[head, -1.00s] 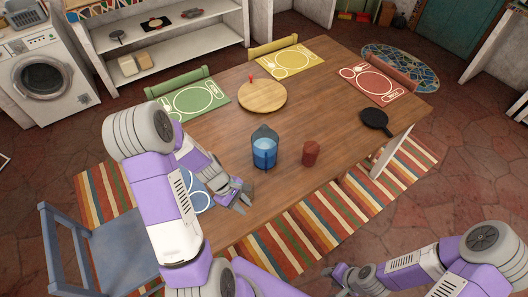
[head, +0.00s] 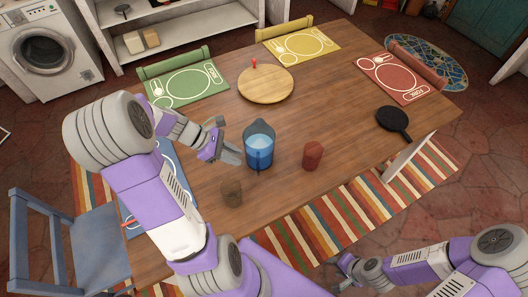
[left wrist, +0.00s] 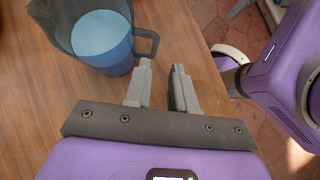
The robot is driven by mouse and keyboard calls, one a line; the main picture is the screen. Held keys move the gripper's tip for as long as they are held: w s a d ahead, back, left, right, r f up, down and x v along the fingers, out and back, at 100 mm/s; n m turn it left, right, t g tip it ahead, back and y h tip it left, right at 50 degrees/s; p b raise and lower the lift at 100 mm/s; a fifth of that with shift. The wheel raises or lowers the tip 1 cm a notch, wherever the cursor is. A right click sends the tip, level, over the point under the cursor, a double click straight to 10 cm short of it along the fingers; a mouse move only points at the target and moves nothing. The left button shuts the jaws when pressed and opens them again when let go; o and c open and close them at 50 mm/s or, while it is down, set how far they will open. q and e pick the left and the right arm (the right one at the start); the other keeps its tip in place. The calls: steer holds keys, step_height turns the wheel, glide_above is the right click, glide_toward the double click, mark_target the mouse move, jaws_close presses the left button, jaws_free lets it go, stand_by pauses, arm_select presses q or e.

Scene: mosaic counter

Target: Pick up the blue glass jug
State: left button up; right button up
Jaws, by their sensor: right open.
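The blue glass jug (head: 259,150) stands upright on the wooden table (head: 310,110); its handle points toward the front. My left gripper (head: 226,142) is just left of the jug, open and empty. In the left wrist view the jug (left wrist: 98,35) is at the upper left, and its handle (left wrist: 154,44) lies just beyond the tip of the left finger. The gap between the fingers (left wrist: 160,68) is empty there. Whether a finger touches the handle, I cannot tell. My right gripper (head: 347,267) is open and empty, low in front of the table.
A brown glass (head: 231,193) stands close in front of the left gripper. A red cup (head: 313,155) is right of the jug. A round wooden board (head: 266,84) lies behind. A black pan (head: 393,121) is at the right edge. The table between board and pan is clear.

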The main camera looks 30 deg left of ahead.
mark_target(259, 153)
arm_select(q)
steer(key=b+x, duration=0.3)
steer(key=x, duration=0.5)
steer(key=shift+w+a+f+b, duration=0.2)
steer(key=shift+w+f+b, duration=0.15)
steer(key=shift+f, duration=0.15)
arm_select(e)
steer(key=f, duration=0.4)
steer(key=shift+w+f, duration=0.2)
steer(key=shift+w, duration=0.05)
arm_select(q)
jaws_close()
stand_by(0.3)
